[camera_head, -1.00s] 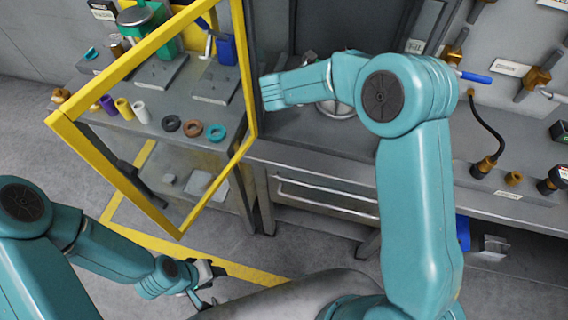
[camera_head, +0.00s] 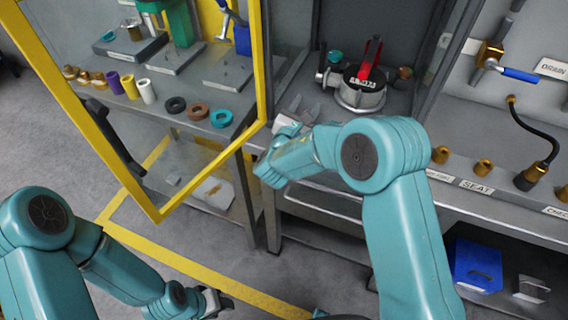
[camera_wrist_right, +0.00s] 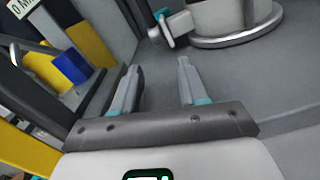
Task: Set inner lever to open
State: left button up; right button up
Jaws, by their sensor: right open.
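A round silver valve actuator (camera_head: 360,95) with a black top stands on the bench inside the grey cabinet, upper middle of the head view. A red lever (camera_head: 370,62) rises from its top. In the right wrist view only the lower part of the actuator (camera_wrist_right: 235,38) shows, and the lever is out of frame. My right gripper (camera_head: 297,112) is in front and left of the actuator, apart from it. The wrist view shows its two fingers (camera_wrist_right: 157,80) spread and empty. My left gripper (camera_head: 215,302) hangs low at the bottom left; its jaws are unclear.
A yellow-framed clear door (camera_head: 95,120) stands open on the left, close to my right gripper. Behind it are several rings and cylinders on a bench. A blue-handled valve (camera_head: 518,74) and a black hose (camera_head: 535,130) are on the right. A blue bin (camera_head: 478,265) is below.

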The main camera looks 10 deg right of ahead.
jog(key=b+v, duration=0.2)
jog(key=v, duration=1.3)
jog(key=shift+r, duration=0.45)
jog(key=shift+s+a+r, duration=0.1)
jog(key=shift+s+a, duration=0.1)
jog(key=shift+w, duration=0.1)
